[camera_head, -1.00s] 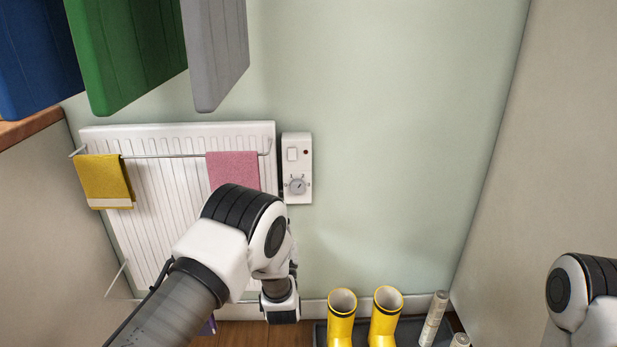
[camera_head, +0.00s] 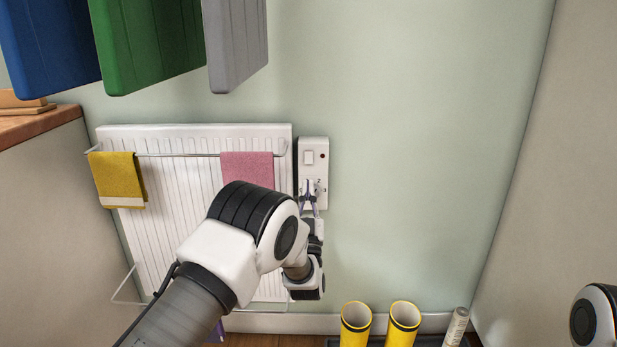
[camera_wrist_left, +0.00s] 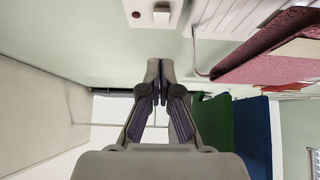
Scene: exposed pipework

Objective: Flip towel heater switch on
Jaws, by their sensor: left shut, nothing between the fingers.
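The white control box (camera_head: 319,146) is on the wall just right of the white towel radiator (camera_head: 190,200). Its pale rocker switch (camera_head: 309,157) is near the top, with a small dark red indicator (camera_head: 321,156) beside it. My left gripper (camera_head: 311,188) is shut and empty, in front of the lower part of the box, below the switch; it mostly hides the dial. In the left wrist view the closed fingertips (camera_wrist_left: 161,68) point toward the box (camera_wrist_left: 150,22), apart from its switch (camera_wrist_left: 161,14) in the picture. I cannot tell the switch's position.
A yellow towel (camera_head: 118,177) and a pink towel (camera_head: 248,168) hang on the rail. Blue, green and grey panels (camera_head: 237,45) hang above. Yellow boots (camera_head: 356,325) stand below. The wall right of the box is clear. My right arm shows at the lower right edge.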

